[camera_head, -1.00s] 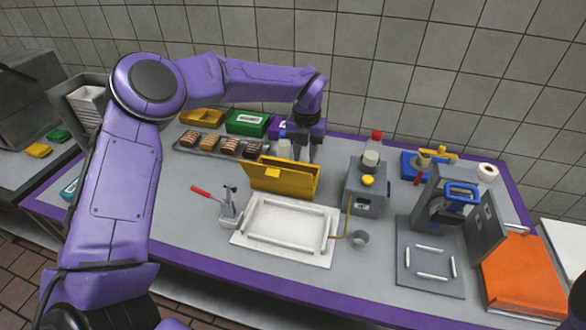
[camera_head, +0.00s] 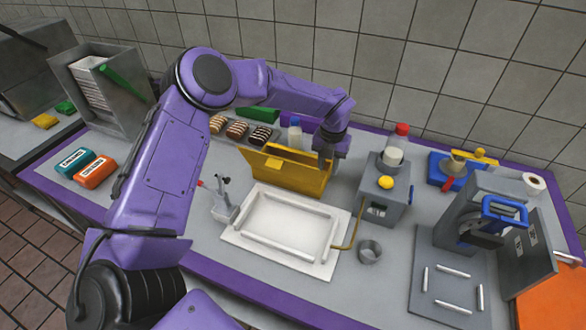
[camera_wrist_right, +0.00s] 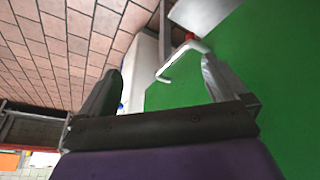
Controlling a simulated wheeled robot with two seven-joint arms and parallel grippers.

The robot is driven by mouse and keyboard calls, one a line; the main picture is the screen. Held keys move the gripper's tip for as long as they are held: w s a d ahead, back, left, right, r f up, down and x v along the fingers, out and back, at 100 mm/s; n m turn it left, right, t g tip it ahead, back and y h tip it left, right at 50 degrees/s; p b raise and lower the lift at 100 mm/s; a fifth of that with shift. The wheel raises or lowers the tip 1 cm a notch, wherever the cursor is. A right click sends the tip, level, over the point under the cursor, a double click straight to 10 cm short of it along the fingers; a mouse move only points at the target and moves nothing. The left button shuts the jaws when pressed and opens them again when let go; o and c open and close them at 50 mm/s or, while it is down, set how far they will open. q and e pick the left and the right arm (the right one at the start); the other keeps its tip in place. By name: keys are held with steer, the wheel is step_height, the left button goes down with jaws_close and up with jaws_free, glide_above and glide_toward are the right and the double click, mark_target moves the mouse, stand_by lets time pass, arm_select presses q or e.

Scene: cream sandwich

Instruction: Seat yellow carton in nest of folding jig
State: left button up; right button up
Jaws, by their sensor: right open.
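The yellow carton (camera_head: 290,176) stands on the counter just behind the folding jig (camera_head: 232,238), with its flap side facing the front. The jig is a white plate with a rectangular nest of white rails (camera_head: 283,240), and the nest is empty. A clamp (camera_head: 222,197) stands at the jig's left edge. My left gripper (camera_head: 328,158) points down at the carton's right end, close to or touching it. Its fingers are partly hidden, so its grip is unclear. My right gripper (camera_wrist_right: 160,85) is open in the right wrist view, with nothing between its fingers.
A grey box with a yellow knob (camera_head: 386,182) stands right of the carton, and a small grey cup (camera_head: 370,251) sits before it. A tray of dark bars lies behind the carton. A grey press (camera_head: 480,225) stands at the right. A green surface (camera_wrist_right: 270,80) fills the right wrist view's right side.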

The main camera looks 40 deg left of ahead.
mark_target(328, 172)
arm_select(q)
step_height(328, 172, down, 4)
steer(key=shift+s+d+p, duration=0.1)
steer(key=shift+s+p, duration=0.05)
steer(key=shift+p, duration=0.85)
steer(key=shift+f, duration=0.35)
steer(key=shift+r, duration=0.1)
jaws_close()
